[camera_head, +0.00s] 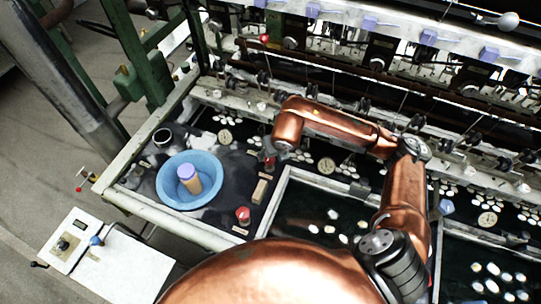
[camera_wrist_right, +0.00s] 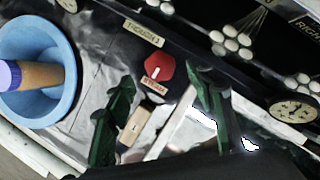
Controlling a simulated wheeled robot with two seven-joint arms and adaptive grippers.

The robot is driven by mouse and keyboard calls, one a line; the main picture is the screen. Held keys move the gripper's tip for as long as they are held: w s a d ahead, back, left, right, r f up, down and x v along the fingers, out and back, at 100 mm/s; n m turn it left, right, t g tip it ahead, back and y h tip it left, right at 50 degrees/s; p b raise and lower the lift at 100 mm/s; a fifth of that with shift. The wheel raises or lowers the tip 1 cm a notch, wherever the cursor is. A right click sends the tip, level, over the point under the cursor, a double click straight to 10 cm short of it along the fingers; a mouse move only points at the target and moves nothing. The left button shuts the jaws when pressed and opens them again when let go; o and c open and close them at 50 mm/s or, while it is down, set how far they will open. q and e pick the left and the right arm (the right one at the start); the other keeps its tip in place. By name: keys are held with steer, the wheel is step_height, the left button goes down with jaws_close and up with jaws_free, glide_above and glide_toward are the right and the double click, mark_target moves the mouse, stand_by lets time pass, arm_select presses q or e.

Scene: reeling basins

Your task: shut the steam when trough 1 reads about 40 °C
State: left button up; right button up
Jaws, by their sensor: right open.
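A red hexagonal steam knob (camera_wrist_right: 158,70) shows in the right wrist view beside small tags reading TROUGH 1 and STEAM. It lies just beyond my right gripper (camera_wrist_right: 158,102), whose dark green fingers are apart with nothing held between them. In the head view my copper right arm reaches over the trough (camera_head: 320,215), and the right gripper (camera_head: 274,158) is over the knob's area, partly covering it. A round dial (camera_head: 326,165) stands right of the gripper. It shows in the wrist view (camera_wrist_right: 296,108), but its reading is too small to tell. My left gripper is not in view.
A blue basin (camera_head: 165,196) holding a purple-topped brush-like object (camera_head: 188,178) stands left. A pale block (camera_head: 262,190) lies by the trough's edge, and another red knob (camera_head: 243,214) is nearer. Cocoons and reeling machinery fill the back and right.

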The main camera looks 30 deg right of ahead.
steer(key=v, duration=0.7)
steer(key=shift+r, duration=0.1)
stand_by(0.6)
